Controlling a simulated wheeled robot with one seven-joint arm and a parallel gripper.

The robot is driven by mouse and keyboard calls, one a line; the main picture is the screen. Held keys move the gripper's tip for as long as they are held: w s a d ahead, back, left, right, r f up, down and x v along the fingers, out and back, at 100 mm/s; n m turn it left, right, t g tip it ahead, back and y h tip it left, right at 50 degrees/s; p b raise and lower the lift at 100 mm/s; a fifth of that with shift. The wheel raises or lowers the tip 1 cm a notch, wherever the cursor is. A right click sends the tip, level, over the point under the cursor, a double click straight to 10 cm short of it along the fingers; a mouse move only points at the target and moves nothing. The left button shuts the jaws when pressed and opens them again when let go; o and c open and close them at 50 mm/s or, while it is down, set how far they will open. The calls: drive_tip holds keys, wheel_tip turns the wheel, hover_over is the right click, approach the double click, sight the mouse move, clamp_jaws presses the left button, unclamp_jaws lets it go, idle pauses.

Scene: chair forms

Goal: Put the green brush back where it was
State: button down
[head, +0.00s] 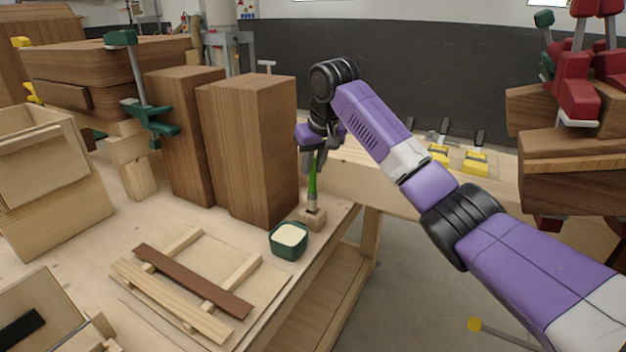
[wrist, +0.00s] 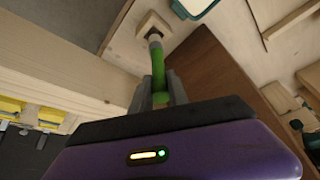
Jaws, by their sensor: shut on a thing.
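My gripper (head: 313,145) is shut on the green brush (head: 312,186) and holds it upright, tip down. In the wrist view the gripper (wrist: 159,92) grips the green handle (wrist: 132,62), and the brush's pale lower end points to a small wooden block with a dark hole. This wooden block (head: 314,218) stands at the table's right edge. The brush's lower end is over or at the block's hole; I cannot tell whether it is inside. The block also shows in the wrist view (wrist: 152,27).
A dark green tub with cream contents (head: 289,240) stands just left of the block. Tall brown wooden blocks (head: 256,150) stand close behind. Slats and a frame (head: 195,280) lie on the table (head: 205,233). Another bench with yellow-handled tools (head: 475,162) is to the right.

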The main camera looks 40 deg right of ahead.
sight(314, 177)
drive_tip(key=shift+f+p, duration=0.8)
drive_tip(key=shift+f, duration=1.5)
drive_tip(key=c, duration=1.3)
unclamp_jaws()
drive_tip(key=shift+f+b, duration=0.2)
drive_tip(key=shift+b, duration=0.2)
drive_tip(key=shift+f+b, duration=0.15)
drive_tip(key=shift+b, duration=0.25)
drive_tip(key=b+v, duration=0.1)
drive_tip(key=v, duration=0.7)
drive_tip(key=shift+w, duration=0.1)
